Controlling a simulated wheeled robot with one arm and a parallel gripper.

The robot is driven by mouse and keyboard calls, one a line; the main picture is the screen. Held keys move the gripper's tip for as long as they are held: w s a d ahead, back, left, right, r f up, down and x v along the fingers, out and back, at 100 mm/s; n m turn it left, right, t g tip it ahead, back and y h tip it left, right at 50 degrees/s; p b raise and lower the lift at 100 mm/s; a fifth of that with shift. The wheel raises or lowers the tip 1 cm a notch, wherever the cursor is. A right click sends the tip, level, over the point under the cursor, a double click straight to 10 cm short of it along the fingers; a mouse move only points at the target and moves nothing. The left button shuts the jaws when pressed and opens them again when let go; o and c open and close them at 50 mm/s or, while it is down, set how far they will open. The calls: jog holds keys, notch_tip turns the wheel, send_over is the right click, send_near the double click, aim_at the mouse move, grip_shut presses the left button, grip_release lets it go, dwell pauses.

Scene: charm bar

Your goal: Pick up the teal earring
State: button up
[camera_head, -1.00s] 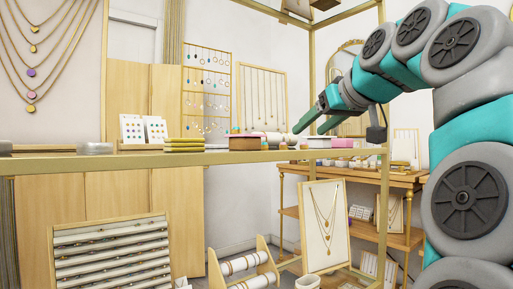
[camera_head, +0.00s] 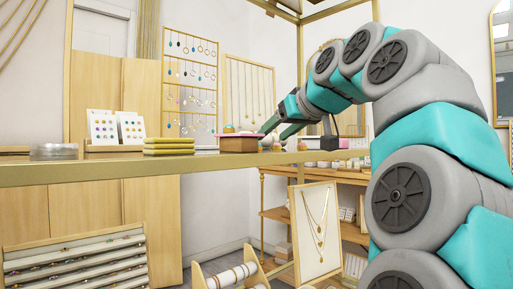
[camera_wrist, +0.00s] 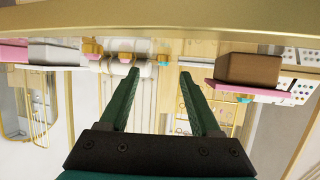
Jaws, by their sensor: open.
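My gripper (camera_head: 276,130) is over the far part of the shelf top in the head view, just right of a small brown box. In the wrist view my gripper (camera_wrist: 158,74) has its two green fingers spread, with nothing held between them. A small teal piece (camera_wrist: 163,61) shows just beyond and between the fingertips there, beneath an orange piece. Another teal piece (camera_wrist: 243,99) shows at a pink slab on the right. Both are too small to tell which, if either, is the teal earring. Small coloured earrings also hang on a gold rack (camera_head: 190,58) behind.
The shelf top's gold edge (camera_head: 100,172) runs across the head view. A brown box (camera_head: 211,142), stacked yellow pads (camera_head: 169,146) and earring cards (camera_head: 115,127) stand on it. A necklace board (camera_head: 318,225) and white ring rolls (camera_head: 231,276) are below. The wrist view appears upside down.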

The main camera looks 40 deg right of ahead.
aim_at(260, 144)
jog(key=x, duration=0.5)
jog(key=shift+a, duration=0.35)
grip_shut()
